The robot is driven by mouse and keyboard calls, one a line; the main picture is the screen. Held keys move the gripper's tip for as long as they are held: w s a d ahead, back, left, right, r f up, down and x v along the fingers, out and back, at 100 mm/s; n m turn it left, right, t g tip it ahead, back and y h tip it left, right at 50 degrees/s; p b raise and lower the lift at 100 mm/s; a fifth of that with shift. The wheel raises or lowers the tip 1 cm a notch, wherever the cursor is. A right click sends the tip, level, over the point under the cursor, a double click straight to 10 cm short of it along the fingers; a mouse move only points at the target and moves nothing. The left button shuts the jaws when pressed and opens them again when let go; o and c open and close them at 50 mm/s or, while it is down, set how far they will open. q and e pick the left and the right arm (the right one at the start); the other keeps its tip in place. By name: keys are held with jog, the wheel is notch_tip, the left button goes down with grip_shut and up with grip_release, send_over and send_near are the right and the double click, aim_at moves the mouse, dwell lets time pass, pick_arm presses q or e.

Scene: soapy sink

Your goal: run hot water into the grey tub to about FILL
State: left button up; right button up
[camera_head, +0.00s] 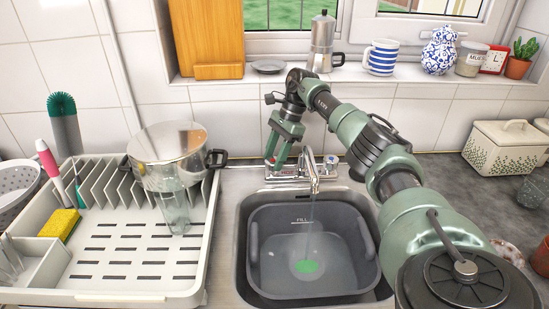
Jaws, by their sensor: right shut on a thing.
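The grey tub (255,245) sits in the steel sink. A white FILL mark (302,221) is on its inner back wall. A thin stream of water (312,208) runs from the tap spout (313,172) into it. A green patch (307,266) shows at the bottom of the tub; the water level is hard to make out. My right gripper (275,158) reaches down behind the sink and is shut on the tap's left handle, which its fingers mostly hide. The other tap handle (331,160) is at the right, uncovered. My left gripper is not in view.
A white dish rack (130,297) stands left of the sink with a steel pot (168,150), a glass (174,212) and a yellow sponge (60,225). A moka pot (322,45) and a striped mug (381,58) stand on the sill. My right arm crosses the sink's right side.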

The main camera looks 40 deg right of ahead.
dwell(0.3)
jog(key=o, duration=1.4)
jog(key=b+v, duration=0.1)
jog(key=v, duration=0.7)
